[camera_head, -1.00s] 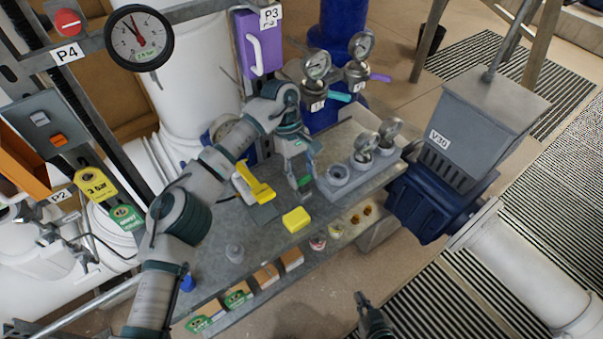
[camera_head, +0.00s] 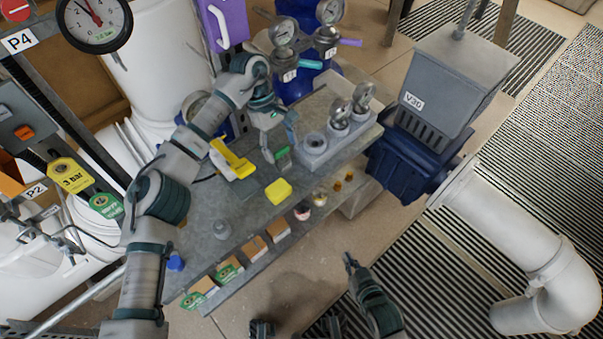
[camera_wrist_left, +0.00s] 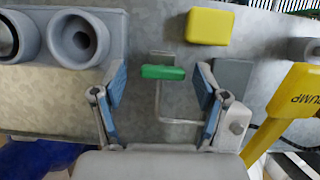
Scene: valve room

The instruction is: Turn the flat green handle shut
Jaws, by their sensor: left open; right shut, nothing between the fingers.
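A small flat green handle (camera_head: 282,153) on a grey metal frame shows over the bench (camera_head: 205,240). In the left wrist view this green handle (camera_wrist_left: 163,72) lies across the gap ahead of my left gripper (camera_wrist_left: 160,78), whose blue-padded fingers are wide apart and empty. In the head view my left gripper (camera_head: 281,138) points down over the bench; contact with the handle cannot be made out. A teal-green flat lever (camera_head: 310,64) sticks out from a gauge valve further back. My right gripper (camera_head: 349,262) is shut and empty, in front of the bench.
A purple lever (camera_head: 350,42) is behind. The V30 unit (camera_head: 428,105) stands right of the bench.

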